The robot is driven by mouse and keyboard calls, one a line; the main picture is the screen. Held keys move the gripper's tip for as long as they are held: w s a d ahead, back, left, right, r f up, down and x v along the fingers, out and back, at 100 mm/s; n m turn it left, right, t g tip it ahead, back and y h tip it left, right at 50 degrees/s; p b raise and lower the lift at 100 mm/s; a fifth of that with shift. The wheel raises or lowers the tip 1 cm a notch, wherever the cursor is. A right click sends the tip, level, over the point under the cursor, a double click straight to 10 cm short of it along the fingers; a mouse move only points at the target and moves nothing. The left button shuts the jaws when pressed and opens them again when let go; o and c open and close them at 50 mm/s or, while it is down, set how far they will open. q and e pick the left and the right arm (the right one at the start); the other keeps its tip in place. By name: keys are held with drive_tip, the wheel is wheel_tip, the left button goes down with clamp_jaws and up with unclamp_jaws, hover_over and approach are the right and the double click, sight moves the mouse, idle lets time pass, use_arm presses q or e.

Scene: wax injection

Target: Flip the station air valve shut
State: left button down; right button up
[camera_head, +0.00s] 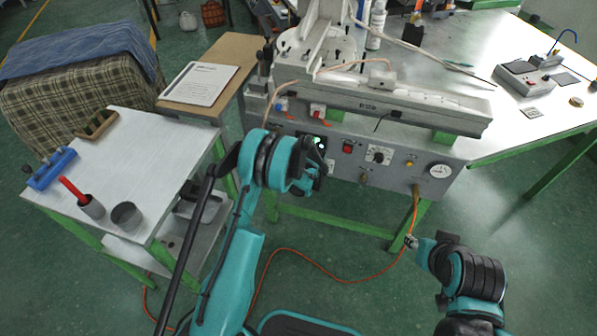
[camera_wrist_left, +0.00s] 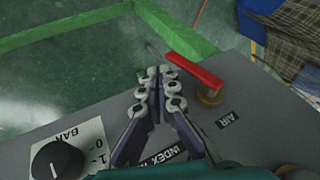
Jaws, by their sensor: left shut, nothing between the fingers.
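The air valve's red lever (camera_wrist_left: 195,70) shows in the left wrist view. It runs slantwise from a brass pivot (camera_wrist_left: 210,96) beside the AIR label (camera_wrist_left: 227,120) out past the panel edge. My left gripper (camera_wrist_left: 152,78) is shut and empty, its fingertips beside the lever's free end; I cannot tell if they touch it. In the head view my left gripper (camera_head: 322,168) is in front of the station's front panel (camera_head: 395,175), and the lever is not visible there. My right gripper (camera_head: 411,241) hangs low at the right, away from the panel; its fingers are too small to read.
A black knob (camera_wrist_left: 57,160) with a BAR scale is on the same panel. The panel also has a red button (camera_head: 348,146) and a gauge (camera_head: 440,171). A white side table (camera_head: 150,160) with cups stands left. An orange hose (camera_head: 330,278) lies on the floor.

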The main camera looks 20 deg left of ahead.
use_arm(q)
drive_tip(key=shift+a+f, duration=0.15)
drive_tip(key=shift+a, duration=0.5)
use_arm(e)
drive_tip(key=shift+f, duration=0.3)
use_arm(q)
drive_tip(key=shift+a+f, duration=0.4)
drive_tip(key=shift+f, duration=0.15)
